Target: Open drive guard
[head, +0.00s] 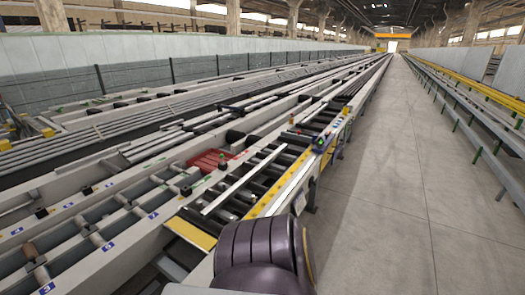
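A red panel (209,160), low among the rollers left of centre, is the only guard-like cover that stands out. I cannot tell whether it is the drive guard, or whether it is open or shut. It is small and partly hidden by the pale frame beams around it. Neither of my grippers is in view, so I see no contact with it.
Open concrete floor (400,190) lies to the right.

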